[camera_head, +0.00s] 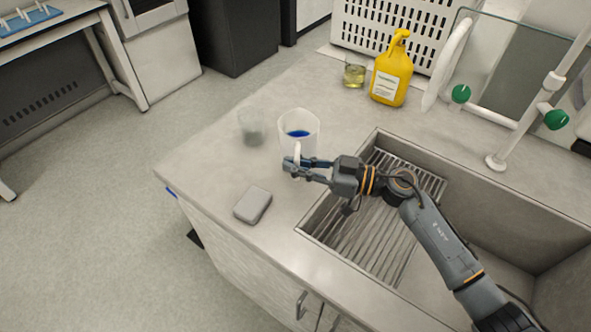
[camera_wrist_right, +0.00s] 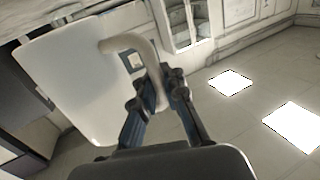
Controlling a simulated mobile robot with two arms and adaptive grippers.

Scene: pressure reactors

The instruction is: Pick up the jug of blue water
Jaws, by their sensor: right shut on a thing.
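The jug of blue water (camera_head: 299,130) is a whitish, translucent vessel with blue liquid inside, near the counter's left end beside the sink. It looks upright. Its handle faces my right gripper (camera_head: 296,167), which is shut on that handle. In the right wrist view, the jug (camera_wrist_right: 85,75) fills the left side, and the fingers of my right gripper (camera_wrist_right: 158,82) are at its curved handle. Whether the jug's base touches the counter cannot be told. My left gripper is in neither view.
A clear glass (camera_head: 253,128) stands just left of the jug. A grey block (camera_head: 253,205) lies in front. The sink (camera_head: 350,235) is below my right arm. A yellow bottle (camera_head: 391,75) and a beaker of yellowish liquid (camera_head: 355,72) stand behind. Green-knobbed taps (camera_head: 497,161) rise at right.

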